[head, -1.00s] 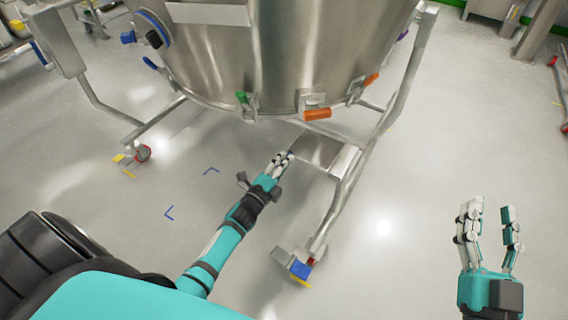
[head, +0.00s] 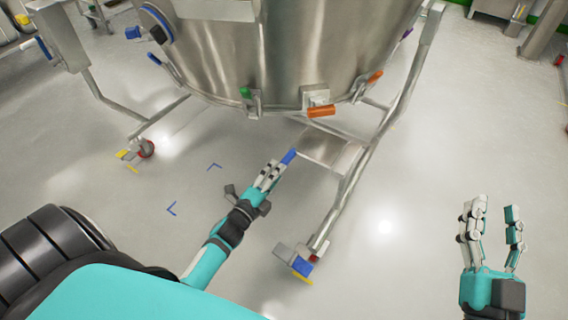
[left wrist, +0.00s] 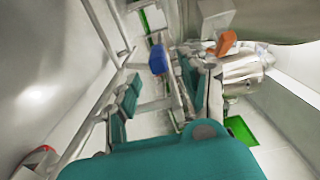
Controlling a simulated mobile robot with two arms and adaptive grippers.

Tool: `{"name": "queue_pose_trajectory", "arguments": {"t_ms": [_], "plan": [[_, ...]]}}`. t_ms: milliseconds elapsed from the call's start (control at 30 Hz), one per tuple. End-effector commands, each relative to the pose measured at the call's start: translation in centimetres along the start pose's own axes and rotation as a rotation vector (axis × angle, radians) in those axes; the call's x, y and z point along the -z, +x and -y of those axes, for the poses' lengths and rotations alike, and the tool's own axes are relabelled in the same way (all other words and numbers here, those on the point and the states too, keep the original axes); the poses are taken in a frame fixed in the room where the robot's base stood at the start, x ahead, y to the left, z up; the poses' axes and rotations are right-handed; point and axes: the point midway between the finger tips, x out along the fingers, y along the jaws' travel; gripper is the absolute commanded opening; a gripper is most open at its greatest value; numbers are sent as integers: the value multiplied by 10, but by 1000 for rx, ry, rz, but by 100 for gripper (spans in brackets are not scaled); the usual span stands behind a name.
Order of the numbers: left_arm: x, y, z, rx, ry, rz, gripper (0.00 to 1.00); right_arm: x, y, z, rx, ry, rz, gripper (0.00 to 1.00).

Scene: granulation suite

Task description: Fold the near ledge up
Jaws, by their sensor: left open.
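The near ledge (head: 332,150) is a flat metal plate on the lower frame under the steel vessel, in the middle of the head view. A blue tab (head: 289,156) shows at its left end; a blue piece (left wrist: 158,58), likely the same tab, shows beyond the fingers in the left wrist view. My left gripper (head: 268,174) is open and empty, just below and left of the tab. I cannot tell whether its fingertips touch it. My right gripper (head: 493,212) is open and empty over the floor at the right.
The steel vessel (head: 290,50) stands above, with an orange handle (head: 321,111) and a green clamp (head: 245,92) on its lower rim. A frame leg (head: 375,145) slopes down to a caster with a blue pedal (head: 302,266). Floor is clear at the right.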

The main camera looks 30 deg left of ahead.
Motion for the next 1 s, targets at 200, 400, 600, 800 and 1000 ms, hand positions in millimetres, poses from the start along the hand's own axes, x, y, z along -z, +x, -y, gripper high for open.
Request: {"name": "queue_pose_trajectory", "arguments": {"t_ms": [200, 400, 600, 800, 1000], "plan": [[0, -39, 0, 0, -1, 1, 44, 0, 0, 0, 0, 0, 0, 40], [0, -53, 1, 2, 0, 0, 44, 0, 0, 0, -1, 0, 0, 40], [0, -54, 1, 3, 0, 0, 44, 0, 0, 0, -1, 0, -1, 40], [0, -53, 1, 2, 0, 0, 44, 0, 0, 0, -1, 0, -1, 40], [3, -52, 6, 11, -24, -3, 44, 0, 0, 0, 0, 0, 0, 40]]}}
